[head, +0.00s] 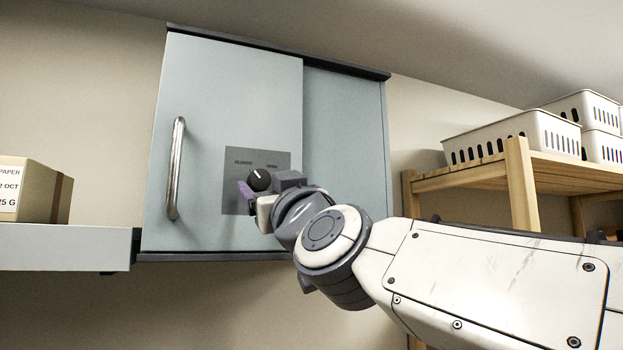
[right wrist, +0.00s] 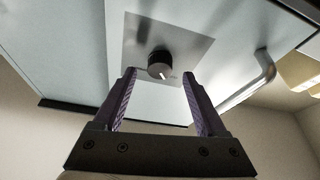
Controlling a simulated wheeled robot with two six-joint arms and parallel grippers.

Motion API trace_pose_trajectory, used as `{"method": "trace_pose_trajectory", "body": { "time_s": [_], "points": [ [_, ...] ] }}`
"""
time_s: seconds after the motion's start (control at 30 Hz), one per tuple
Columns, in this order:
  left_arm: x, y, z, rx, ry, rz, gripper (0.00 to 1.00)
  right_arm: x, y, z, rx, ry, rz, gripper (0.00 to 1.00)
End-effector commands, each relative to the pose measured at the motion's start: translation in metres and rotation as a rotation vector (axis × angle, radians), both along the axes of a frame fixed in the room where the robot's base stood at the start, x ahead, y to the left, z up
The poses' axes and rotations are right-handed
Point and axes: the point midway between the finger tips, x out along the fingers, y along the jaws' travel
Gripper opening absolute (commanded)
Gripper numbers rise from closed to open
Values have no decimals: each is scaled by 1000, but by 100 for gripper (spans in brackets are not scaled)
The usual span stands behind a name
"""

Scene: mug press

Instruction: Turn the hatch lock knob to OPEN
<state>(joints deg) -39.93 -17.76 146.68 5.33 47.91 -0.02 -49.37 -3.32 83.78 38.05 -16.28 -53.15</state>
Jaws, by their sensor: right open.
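The hatch lock knob (head: 259,180) is a round black knob on a grey plate (head: 235,165) marked CLOSED at left and OPEN at right. The plate is on the pale blue hatch door (head: 225,100). A white mark shows on the knob; in the head view it points to the upper left, toward CLOSED. In the right wrist view the knob (right wrist: 160,64) lies ahead, between and beyond the two purple fingertips. My right gripper (right wrist: 158,78) is open and empty, just short of the knob. My left gripper is not in view.
A vertical metal handle (head: 175,168) stands on the door's left side. A shelf (head: 65,247) with a cardboard box (head: 38,190) is at the left. A wooden rack (head: 520,175) with white baskets (head: 515,135) stands at the right.

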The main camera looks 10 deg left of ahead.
Motion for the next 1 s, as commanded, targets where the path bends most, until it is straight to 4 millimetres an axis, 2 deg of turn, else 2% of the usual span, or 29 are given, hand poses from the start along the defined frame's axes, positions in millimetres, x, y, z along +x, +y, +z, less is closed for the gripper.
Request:
{"method": "trace_pose_trajectory", "body": {
  "time_s": [0.2, 0.5, 0.53, 0.67, 0.7, 0.73, 1.0],
  "points": [
    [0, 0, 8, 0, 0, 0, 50, 16, 13, 9, -2, 1, 0, 74],
    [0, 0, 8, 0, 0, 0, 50, 18, 14, 9, -1, 1, 1, 74],
    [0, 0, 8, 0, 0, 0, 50, 18, 14, 9, -1, 1, 1, 70],
    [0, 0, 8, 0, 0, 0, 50, 18, 14, 9, -1, 1, 1, 21],
    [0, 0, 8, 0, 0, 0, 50, 18, 14, 9, -1, 1, 1, 5],
    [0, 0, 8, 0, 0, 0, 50, 18, 14, 9, -1, 1, 1, 0],
    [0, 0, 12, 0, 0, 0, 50, 17, 15, 10, 17, 14, 2, 0]
  ]
}}
